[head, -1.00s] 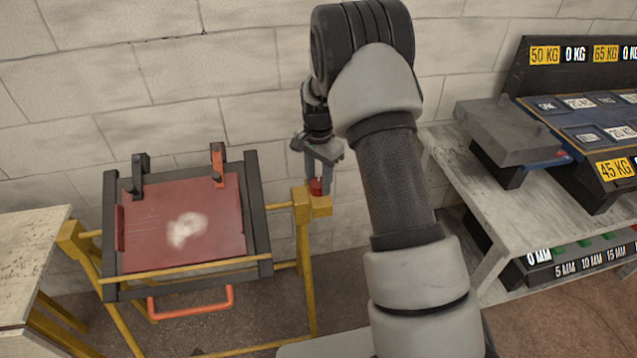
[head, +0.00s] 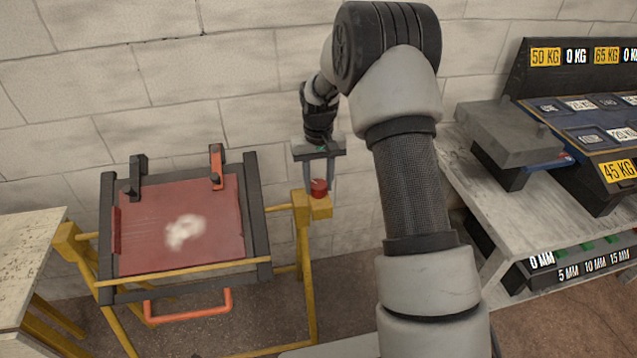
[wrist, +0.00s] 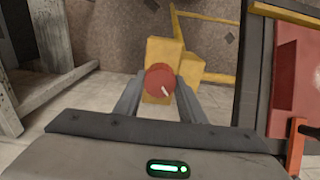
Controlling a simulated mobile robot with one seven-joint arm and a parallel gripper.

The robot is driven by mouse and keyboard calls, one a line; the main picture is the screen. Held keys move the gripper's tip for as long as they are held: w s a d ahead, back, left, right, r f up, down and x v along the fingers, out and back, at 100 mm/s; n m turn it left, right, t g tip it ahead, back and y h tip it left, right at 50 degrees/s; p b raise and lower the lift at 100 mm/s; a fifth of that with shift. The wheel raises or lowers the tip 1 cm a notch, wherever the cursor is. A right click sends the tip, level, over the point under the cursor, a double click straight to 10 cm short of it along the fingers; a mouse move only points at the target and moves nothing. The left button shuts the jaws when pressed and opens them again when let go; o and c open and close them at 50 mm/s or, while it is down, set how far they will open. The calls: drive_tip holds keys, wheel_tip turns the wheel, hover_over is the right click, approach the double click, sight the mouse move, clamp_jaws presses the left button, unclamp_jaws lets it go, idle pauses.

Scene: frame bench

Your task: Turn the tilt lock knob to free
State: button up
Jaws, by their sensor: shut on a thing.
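The tilt lock knob (head: 319,187) is a small red round knob on top of the yellow block (head: 321,208) at the right end of the tilting frame's bar. In the wrist view the knob (wrist: 160,81) shows a pale pointer line aimed toward the lower right. My gripper (head: 319,180) points down over the block, with one finger on each side of the knob. My gripper is shut on the knob; the fingers (wrist: 160,90) also show in the wrist view. The frame (head: 259,215) carries a red panel with a white smudge.
Two clamps, one black (head: 137,175) and one orange (head: 216,167), stand at the frame's top edge. An orange handle (head: 190,308) hangs below. A grey bench (head: 545,205) with weights stands right. A pale table (head: 28,250) stands left. The block wall is close behind.

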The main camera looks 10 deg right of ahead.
sight(318, 184)
drive_tip(key=n, duration=0.4)
drive_tip(key=shift+r+n, duration=0.1)
drive_tip(key=shift+n, duration=0.2)
drive_tip(key=n, duration=0.4)
drive_tip(key=shift+n, duration=0.3)
drive_tip(key=o, duration=1)
drive_tip(key=shift+o, duration=0.2)
wheel_tip(318, 184, up, 17)
drive_tip(key=p, duration=0.1)
drive_tip(key=shift+r, duration=0.2)
